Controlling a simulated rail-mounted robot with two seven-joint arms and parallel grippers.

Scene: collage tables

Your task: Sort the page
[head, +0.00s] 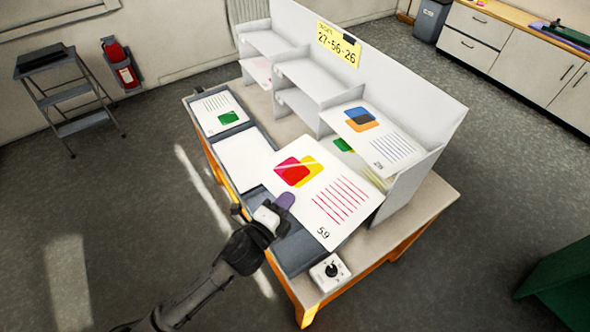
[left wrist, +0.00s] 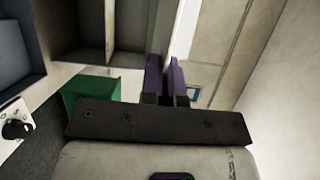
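My left gripper (head: 284,201) is shut on the edge of a white page (head: 328,190) marked 59, with red and yellow shapes and red lines. The page is held tilted above the table (head: 425,215). In the left wrist view the purple fingers (left wrist: 167,82) are close together, with the page (left wrist: 185,30) almost edge-on. Another page (head: 378,140), with blue and orange shapes, lies on the right shelf's upper level. A page with a green shape (head: 219,110) lies in the left tray. A blank-looking white sheet (head: 243,160) lies in the middle tray. My right gripper is not visible.
A white shelf unit (head: 305,80) with several compartments stands along the table's back. A yellow sign (head: 338,45) reads 27-56-26. The right tray (head: 300,252) is partly hidden by the held page. A knob box (head: 330,272) sits at the table's near corner.

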